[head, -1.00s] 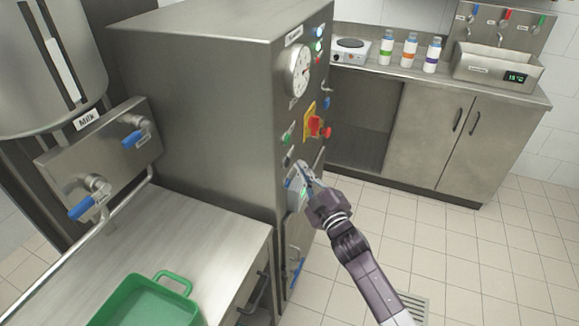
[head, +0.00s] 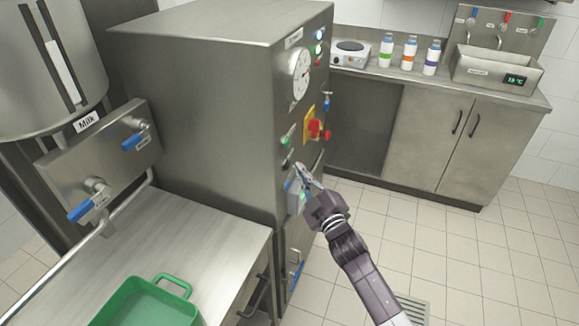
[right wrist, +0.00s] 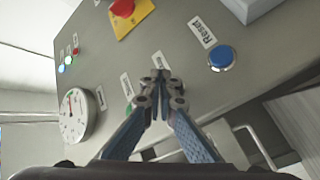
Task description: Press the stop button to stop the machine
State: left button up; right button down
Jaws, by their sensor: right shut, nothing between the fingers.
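The machine (head: 225,110) is a tall grey metal cabinet with a control panel on its right-hand face. A red mushroom button on a yellow plate (head: 312,128) sits mid-panel; its red head also shows at the top of the right wrist view (right wrist: 122,8). My right gripper (head: 301,168) is shut and empty, in front of the panel below the yellow plate. In the right wrist view its fingertips (right wrist: 161,78) overlap the panel just below a small label, hiding what lies behind them. Contact cannot be told. A green button (right wrist: 129,108) shows partly beside the fingers. My left gripper is out of view.
A blue button labelled Reset (right wrist: 221,58) is right of the fingertips in the wrist view. A round gauge (head: 300,74) is higher on the panel. A table with a green tray (head: 150,303) stands left.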

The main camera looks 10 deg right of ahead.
jog(key=shift+w+a, duration=0.1)
dwell(0.5)
jog(key=shift+w+a, duration=0.2)
jog(key=shift+a, duration=0.05)
jog(key=shift+w+a, duration=0.15)
jog(key=shift+a, duration=0.15)
dwell(0.6)
jog(key=shift+s+d+r, duration=0.1)
jog(key=shift+s+d, duration=0.35)
jog(key=shift+d, duration=0.15)
